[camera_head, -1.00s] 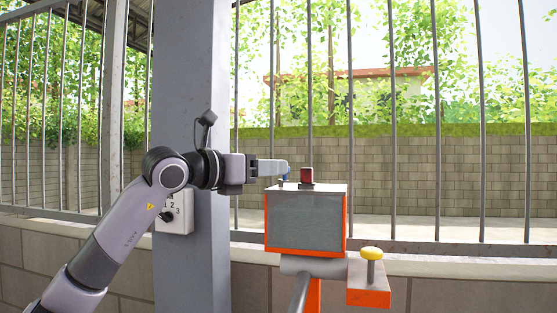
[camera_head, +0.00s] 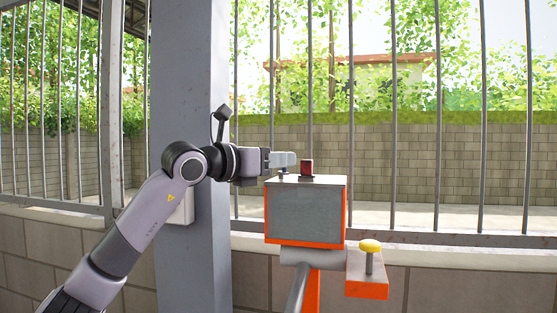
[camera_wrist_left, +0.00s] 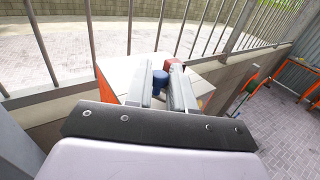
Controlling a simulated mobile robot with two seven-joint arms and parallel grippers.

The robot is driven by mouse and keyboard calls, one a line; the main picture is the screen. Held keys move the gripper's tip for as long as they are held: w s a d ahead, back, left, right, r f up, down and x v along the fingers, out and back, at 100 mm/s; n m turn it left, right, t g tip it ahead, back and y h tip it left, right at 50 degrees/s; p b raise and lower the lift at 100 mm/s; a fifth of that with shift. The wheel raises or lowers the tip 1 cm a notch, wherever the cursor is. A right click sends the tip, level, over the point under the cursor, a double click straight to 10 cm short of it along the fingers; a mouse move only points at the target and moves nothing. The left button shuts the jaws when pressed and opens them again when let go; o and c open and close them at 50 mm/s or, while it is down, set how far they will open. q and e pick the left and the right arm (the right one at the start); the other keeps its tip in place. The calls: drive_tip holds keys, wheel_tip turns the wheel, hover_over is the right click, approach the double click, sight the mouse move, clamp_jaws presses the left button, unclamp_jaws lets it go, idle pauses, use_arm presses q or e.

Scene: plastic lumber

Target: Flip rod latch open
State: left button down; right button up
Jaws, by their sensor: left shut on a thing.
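An orange box (camera_head: 306,212) with a grey front panel stands in front of the fence. My left gripper (camera_head: 290,160) is above the left part of its top. In the left wrist view, its two fingers (camera_wrist_left: 162,95) are on either side of a small blue cylindrical part (camera_wrist_left: 159,82) and shut on it. In the head view the fingers hide most of that part; a short dark stub shows below them. A red block-shaped part (camera_head: 307,167) stands just right of the fingertips, also seen in the left wrist view (camera_wrist_left: 177,66). I cannot tell which part is the rod latch. My right gripper is not in view.
A yellow knob (camera_head: 371,246) on a metal stem stands on an orange block (camera_head: 367,286) at the lower right. A grey pillar (camera_head: 188,80) rises behind my left arm. A white panel (camera_head: 182,208) on it is partly hidden. Metal fence bars (camera_head: 437,120) stand behind the box.

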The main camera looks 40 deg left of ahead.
use_arm(q)
drive_tip(key=shift+a+m+h, duration=0.15)
drive_tip(key=shift+m+h, duration=0.15)
drive_tip(key=shift+h, duration=0.2)
drive_tip(key=shift+s+a+m+g+h+p, duration=0.15)
drive_tip(key=shift+m+g+h+p, duration=0.1)
drive_tip(key=shift+m+h, duration=0.4)
drive_tip(key=shift+a+m+g+h+p, duration=0.15)
drive_tip(key=shift+m+g+h, duration=0.15)
drive_tip(key=shift+h, duration=0.65)
drive_tip(key=shift+s+a+r+m+g+h+p, duration=0.15)
drive_tip(key=shift+m+g+h+p, duration=0.2)
drive_tip(key=shift+m+h, duration=0.3)
drive_tip(key=shift+w+a+m+g+h+p, duration=0.1)
drive_tip(key=shift+m+g+h+p, duration=0.2)
drive_tip(key=shift+m+h, duration=0.35)
drive_tip(key=shift+s+a+m+g+h, duration=0.1)
drive_tip(key=shift+a+m+g+h, duration=0.1)
drive_tip(key=shift+m+g+h, duration=0.6)
drive_tip(key=shift+h+p, duration=0.3)
drive_tip(key=shift+h, duration=0.2)
drive_tip(key=c, duration=1)
unclamp_jaws()
drive_tip(key=shift+f, duration=0.2)
